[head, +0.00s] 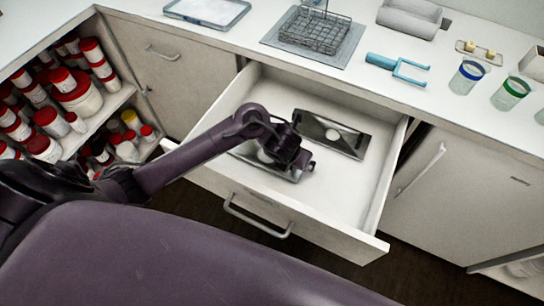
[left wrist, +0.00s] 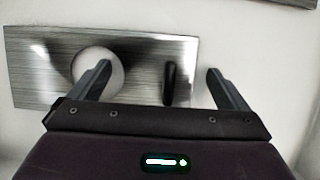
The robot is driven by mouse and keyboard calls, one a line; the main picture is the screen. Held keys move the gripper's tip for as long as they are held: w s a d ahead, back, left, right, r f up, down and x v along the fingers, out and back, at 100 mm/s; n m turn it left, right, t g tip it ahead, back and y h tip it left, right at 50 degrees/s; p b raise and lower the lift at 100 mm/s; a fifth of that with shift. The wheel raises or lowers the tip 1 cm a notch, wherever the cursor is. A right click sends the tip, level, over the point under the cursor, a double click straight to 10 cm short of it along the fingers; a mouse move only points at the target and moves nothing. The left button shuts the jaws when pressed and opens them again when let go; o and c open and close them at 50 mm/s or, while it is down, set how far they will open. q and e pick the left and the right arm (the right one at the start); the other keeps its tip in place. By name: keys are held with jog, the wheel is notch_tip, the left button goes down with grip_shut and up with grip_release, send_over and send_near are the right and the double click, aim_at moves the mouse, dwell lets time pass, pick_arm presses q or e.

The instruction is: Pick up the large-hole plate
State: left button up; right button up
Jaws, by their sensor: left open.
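The large-hole plate (left wrist: 30,75) is a brushed metal rectangle with a big round hole and a dark upright handle (left wrist: 170,83). It lies flat in the front part of the open drawer. In the head view my arm covers much of this plate (head: 294,177). My left gripper (left wrist: 159,70) is open above it. In the wrist view the handle appears between the fingers, nearer the right one, and the left finger overlaps the hole's edge. Contact cannot be told. A second metal plate (head: 352,146) with a smaller-looking hole lies behind it. My right gripper is not in view.
The drawer (head: 345,205) is pulled out, its walls standing around the plates, with bare floor at the right. On the counter above are a wire basket (head: 315,32), a blue fork-like tool (head: 395,64) and cups (head: 467,77). Red-lidded jars (head: 78,95) fill shelves at left.

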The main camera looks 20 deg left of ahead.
pick_arm(q)
jog(key=c, duration=1)
jog(key=shift+r, duration=0.1)
